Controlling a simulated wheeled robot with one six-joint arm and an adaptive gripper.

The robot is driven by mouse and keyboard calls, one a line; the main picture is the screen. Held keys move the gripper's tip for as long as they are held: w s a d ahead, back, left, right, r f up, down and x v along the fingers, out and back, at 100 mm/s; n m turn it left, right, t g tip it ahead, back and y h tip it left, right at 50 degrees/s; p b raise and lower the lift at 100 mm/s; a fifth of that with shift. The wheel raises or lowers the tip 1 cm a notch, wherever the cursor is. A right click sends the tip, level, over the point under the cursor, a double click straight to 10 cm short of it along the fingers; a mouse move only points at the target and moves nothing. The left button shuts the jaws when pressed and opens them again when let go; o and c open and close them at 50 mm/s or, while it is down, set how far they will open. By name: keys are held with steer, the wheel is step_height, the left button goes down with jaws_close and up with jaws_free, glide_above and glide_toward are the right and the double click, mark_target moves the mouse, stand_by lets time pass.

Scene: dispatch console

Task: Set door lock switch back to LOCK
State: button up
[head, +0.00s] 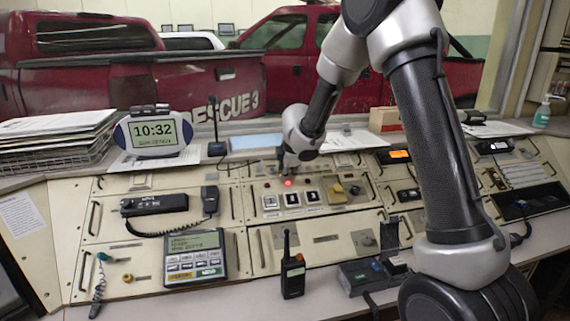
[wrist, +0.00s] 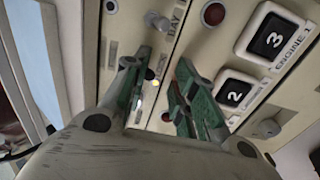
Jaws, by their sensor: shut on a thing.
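My gripper (head: 289,166) reaches down to the console panel just above a red light in the head view. In the wrist view its two greenish fingers (wrist: 163,62) stand on either side of a narrow strip of panel with partly covered lettering. They are closed in on something small that I cannot make out clearly, at the place of the door lock switch. A small metal knob (wrist: 157,20) shows just beyond the fingertips. The switch's position and most of its label are hidden in both views.
A microphone (head: 214,130) stands behind left, and a handheld radio (head: 292,270) stands in front.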

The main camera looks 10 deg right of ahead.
steer(key=shift+s+r, duration=0.25)
steer(key=shift+r, duration=0.3)
steer(key=v, duration=0.5)
